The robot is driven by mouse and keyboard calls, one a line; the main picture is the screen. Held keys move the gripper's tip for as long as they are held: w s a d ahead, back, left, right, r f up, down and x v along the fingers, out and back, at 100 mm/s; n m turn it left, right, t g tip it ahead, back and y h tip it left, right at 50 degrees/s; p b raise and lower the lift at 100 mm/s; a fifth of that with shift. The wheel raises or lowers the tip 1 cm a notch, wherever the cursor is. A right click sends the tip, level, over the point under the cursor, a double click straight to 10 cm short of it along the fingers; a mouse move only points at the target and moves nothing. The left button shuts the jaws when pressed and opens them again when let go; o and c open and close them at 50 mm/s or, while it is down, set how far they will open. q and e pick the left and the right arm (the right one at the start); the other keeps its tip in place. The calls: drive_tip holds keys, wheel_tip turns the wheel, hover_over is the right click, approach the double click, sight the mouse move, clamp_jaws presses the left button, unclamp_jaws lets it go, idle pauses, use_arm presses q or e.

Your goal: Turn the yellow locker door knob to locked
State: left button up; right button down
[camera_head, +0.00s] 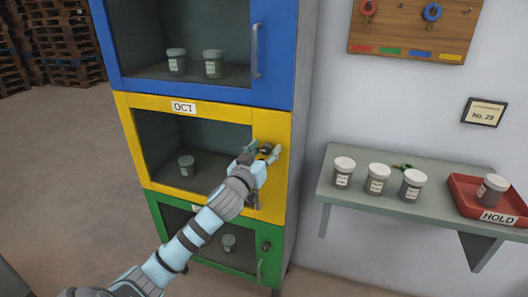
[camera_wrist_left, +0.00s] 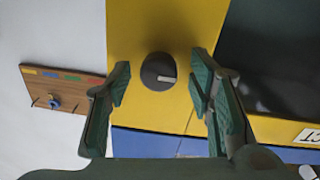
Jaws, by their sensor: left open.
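The yellow locker door (camera_head: 188,103) is the middle one of a three-door stack, labelled OCT, and looks closed. Its dark round knob (camera_wrist_left: 158,71) is on the yellow frame, with a pale mark that points right in the left wrist view. My left gripper (camera_wrist_left: 163,78) is open, with one green-padded finger on each side of the knob and visible gaps in that view. In the head view the left gripper (camera_head: 264,152) is at the right side of the yellow door and partly covers the knob. My right gripper is not in view.
A blue locker (camera_head: 275,55) is above and a green locker (camera_head: 275,233) below; handles stick out. To the right, a grey shelf (camera_head: 335,178) holds white-lidded jars, a green key-like item (camera_head: 403,167) and a red HOLD tray (camera_head: 462,190). A wooden hook board (camera_head: 400,30) hangs above.

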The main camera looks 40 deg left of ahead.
use_arm(q)
clamp_jaws()
